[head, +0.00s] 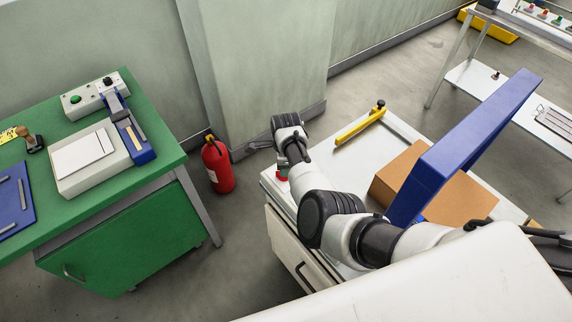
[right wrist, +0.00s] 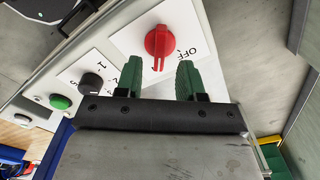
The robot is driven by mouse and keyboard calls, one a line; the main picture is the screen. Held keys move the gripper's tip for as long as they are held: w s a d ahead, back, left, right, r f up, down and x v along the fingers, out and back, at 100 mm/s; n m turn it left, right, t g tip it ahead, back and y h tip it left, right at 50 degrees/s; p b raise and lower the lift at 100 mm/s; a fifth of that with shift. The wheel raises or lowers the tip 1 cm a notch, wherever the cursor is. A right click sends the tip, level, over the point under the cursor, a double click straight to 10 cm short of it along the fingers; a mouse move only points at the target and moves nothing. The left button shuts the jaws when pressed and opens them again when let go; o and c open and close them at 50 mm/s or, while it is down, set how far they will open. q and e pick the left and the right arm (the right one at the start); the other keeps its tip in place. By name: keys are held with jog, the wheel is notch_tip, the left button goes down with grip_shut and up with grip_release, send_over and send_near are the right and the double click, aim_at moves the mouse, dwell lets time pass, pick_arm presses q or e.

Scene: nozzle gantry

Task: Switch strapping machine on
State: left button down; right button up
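The strapping machine is the white table (head: 400,128) with a blue arch (head: 470,135) over it, in the head view. Its red rotary switch (right wrist: 170,40) sits on a white plate marked OFF in the right wrist view. The switch also shows as a small red spot (head: 281,175) at the machine's near left corner. My right gripper (right wrist: 158,80) is open and empty. Its two green fingertips point at the switch, roughly to either side of its lower end; contact cannot be told. In the head view my right wrist hides the fingers. My left gripper is not in view.
Beside the switch are a black knob (right wrist: 91,82) and a green button (right wrist: 60,102). A cardboard box (head: 400,170) is under the arch, with a yellow bar (head: 358,128) behind. A fire extinguisher (head: 218,168) and a green workbench (head: 165,140) stand left, floor between.

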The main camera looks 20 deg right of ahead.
notch_tip(320, 180, up, 6)
jog(key=p, duration=0.4)
jog(key=shift+f, duration=0.1)
jog(key=shift+r+p, duration=0.3)
jog(key=shift+r, duration=0.8)
